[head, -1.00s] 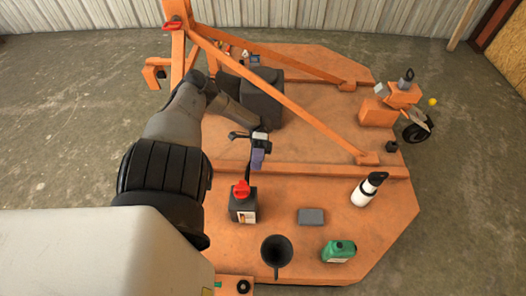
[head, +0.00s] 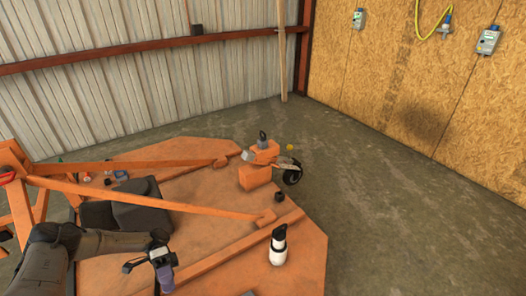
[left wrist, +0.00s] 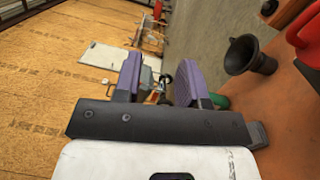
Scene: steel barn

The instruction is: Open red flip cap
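A bright red part (left wrist: 306,28), which looks like the red flip cap, is cut off at the upper right edge of the left wrist view. Its lid and hinge cannot be made out. The cap and its dark bottle are outside the head view now. My left gripper (left wrist: 160,75) has its two purple fingers apart with nothing held between them. The red part lies to the right of the fingers in that view, not between them. In the head view the left gripper (head: 164,272) is over the orange deck at the lower left. My right gripper is not in view.
The orange deck (head: 305,262) carries a white bottle with a black top (head: 278,250), a black seat (head: 138,208) and slanting orange bars. A black funnel (left wrist: 246,57) and a green container (left wrist: 219,101) are near the left gripper. Concrete floor (head: 400,240) lies right of the deck.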

